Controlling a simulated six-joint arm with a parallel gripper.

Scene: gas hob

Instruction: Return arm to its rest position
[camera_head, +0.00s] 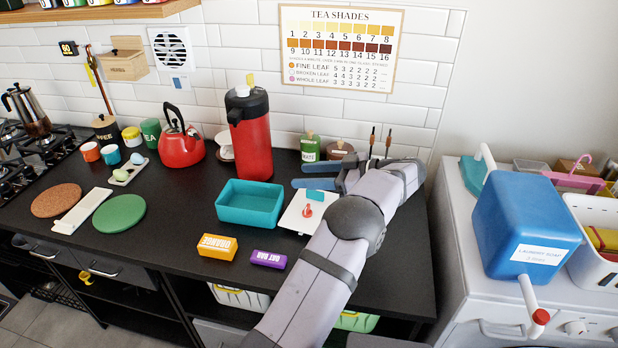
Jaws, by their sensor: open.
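My arm (318,268) reaches from the bottom of the picture up over the right part of the black counter (190,245). My gripper (299,175) is at the back right of the counter, with its two blue fingers pointing left. The fingers are apart, and I see nothing between them. A white board (295,215) with a small red item (307,211) and a teal piece on it lies just in front of the fingers. My wrist and forearm hide part of the counter behind and beneath them.
A teal tray (250,215), a red flask (250,135) and a red kettle (180,145) stand left of my gripper. Small jars (310,148) stand behind it. Orange and purple boxes (217,247) lie in front. A blue laundry soap container (525,225) stands on the right.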

